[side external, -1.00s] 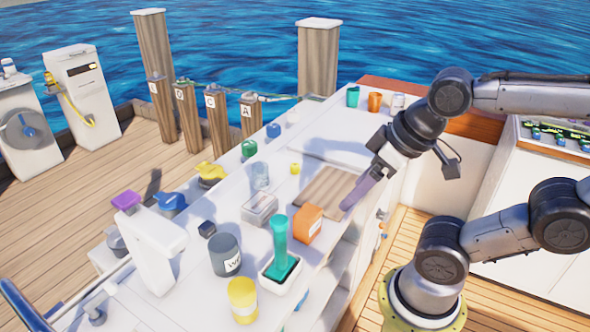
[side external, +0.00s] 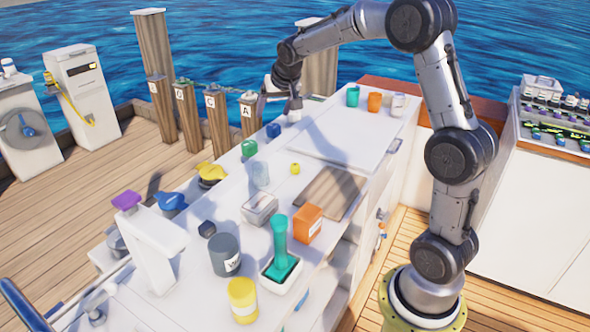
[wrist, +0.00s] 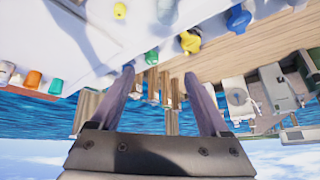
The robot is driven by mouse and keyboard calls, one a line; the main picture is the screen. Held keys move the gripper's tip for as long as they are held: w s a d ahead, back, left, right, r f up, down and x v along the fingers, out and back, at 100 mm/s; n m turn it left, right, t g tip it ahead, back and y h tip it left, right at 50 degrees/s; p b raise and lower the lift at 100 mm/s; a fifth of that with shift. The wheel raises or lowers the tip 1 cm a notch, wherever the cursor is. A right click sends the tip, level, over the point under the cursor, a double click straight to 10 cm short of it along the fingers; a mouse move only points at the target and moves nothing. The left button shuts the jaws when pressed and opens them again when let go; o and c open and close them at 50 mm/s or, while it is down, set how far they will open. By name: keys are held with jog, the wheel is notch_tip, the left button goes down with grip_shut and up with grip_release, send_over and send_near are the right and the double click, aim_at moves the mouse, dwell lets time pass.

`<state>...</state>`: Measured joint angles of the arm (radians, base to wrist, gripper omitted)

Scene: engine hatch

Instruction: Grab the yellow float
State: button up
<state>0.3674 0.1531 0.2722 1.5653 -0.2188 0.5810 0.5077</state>
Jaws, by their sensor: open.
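A small round yellow thing (side external: 295,168), which looks like the yellow float, rests on the white counter near its middle. It also shows at the top edge of the wrist view (wrist: 120,10). My gripper (side external: 281,98) is above the far end of the counter, near the posts, well apart from the float. In the wrist view my gripper's two fingers (wrist: 160,75) are spread with nothing held between them.
A wooden board (side external: 331,192), clear box (side external: 260,209), orange box (side external: 308,223), green brush-like thing (side external: 281,250), grey tub (side external: 224,254) and yellow tub (side external: 242,299) stand on the counter (side external: 345,140). Lettered wooden posts (side external: 214,118) line the far side.

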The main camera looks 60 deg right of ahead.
jog(key=d+f+g, duration=0.2)
jog(key=d+f, duration=0.4)
jog(key=f, duration=0.2)
jog(key=m+g, duration=0.1)
jog(key=m, duration=0.1)
send_near(295, 165)
jog(key=x, duration=0.4)
jog(key=shift+a, duration=0.15)
jog(key=shift+x, duration=3)
jog(key=shift+s, duration=0.1)
grip_shut()
